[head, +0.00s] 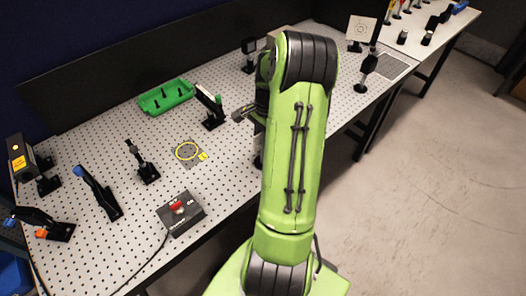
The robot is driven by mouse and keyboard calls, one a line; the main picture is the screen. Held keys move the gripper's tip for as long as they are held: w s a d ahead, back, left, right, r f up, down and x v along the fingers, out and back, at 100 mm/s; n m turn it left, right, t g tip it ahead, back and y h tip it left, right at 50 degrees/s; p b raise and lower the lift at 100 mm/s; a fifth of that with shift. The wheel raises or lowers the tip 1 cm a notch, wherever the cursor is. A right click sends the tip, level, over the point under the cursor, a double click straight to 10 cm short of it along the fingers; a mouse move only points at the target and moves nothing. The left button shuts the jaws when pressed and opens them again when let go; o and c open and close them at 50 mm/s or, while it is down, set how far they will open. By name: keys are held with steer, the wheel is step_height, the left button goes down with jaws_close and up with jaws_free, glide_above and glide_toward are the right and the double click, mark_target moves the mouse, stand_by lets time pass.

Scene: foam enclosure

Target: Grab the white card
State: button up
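A white card (361,28) with a printed target pattern stands upright on a black post mount at the far right end of the perforated table. My green arm rises through the middle of the head view and bends at its top. What appears to be the end of my gripper (240,115) shows just left of the arm, far to the left of and nearer than the card. The rest of the gripper is hidden behind the arm, so its opening cannot be made out.
A black mount (366,72) stands near the card. Open floor (430,200) lies to the right.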

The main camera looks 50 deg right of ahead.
jaws_close()
stand_by(1.1)
